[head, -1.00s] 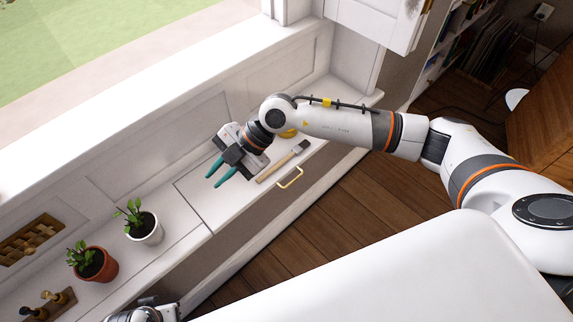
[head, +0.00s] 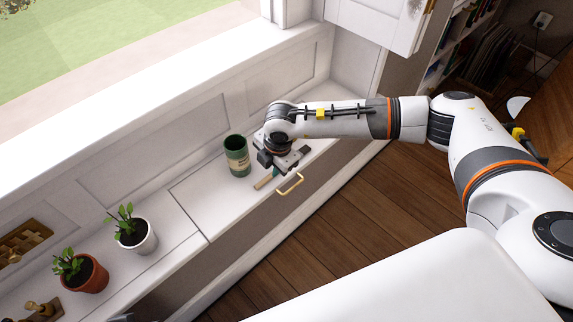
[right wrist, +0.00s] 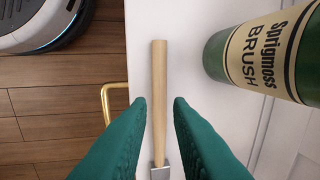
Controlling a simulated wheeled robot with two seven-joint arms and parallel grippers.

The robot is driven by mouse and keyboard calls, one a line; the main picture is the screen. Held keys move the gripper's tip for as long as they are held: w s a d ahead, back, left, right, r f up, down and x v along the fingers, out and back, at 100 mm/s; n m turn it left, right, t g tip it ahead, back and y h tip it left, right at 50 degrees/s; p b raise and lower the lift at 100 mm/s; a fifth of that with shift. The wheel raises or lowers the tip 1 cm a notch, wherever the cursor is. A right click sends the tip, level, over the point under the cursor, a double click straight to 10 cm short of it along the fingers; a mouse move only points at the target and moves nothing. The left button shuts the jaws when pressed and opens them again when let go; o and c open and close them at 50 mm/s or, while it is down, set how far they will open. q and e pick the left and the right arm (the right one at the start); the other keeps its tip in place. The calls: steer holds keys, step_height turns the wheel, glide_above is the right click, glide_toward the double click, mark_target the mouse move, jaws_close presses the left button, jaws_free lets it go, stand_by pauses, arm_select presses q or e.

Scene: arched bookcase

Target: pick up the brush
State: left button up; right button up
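The brush lies on the white sill top near its front edge; in the head view its pale wooden handle (head: 264,182) shows beside my right gripper (head: 277,168), which hides much of it. In the right wrist view the handle (right wrist: 159,65) runs between the two green fingers of my right gripper (right wrist: 159,102), with a grey metal collar at the lower end. The fingers are apart, one on each side of the handle, with gaps, so the gripper is open. The bristles are out of the wrist view. My left gripper does not show.
A green can (head: 237,156) labelled "Sprigmoss BRUSH" stands close to the brush; it also shows in the wrist view (right wrist: 265,55). A brass handle (head: 290,185) sticks out at the front edge. A white-potted plant (head: 138,238) and a terracotta-potted plant (head: 86,275) stand further left.

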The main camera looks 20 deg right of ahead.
mark_target(270, 175)
steer(key=f, duration=0.3)
steer(key=shift+w+a+f, duration=0.15)
steer(key=shift+w+f, duration=0.05)
steer(key=shift+w, duration=0.1)
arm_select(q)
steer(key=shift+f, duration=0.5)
arm_select(e)
steer(key=shift+c, duration=0.2)
jaws_close()
steer(key=shift+r, duration=0.15)
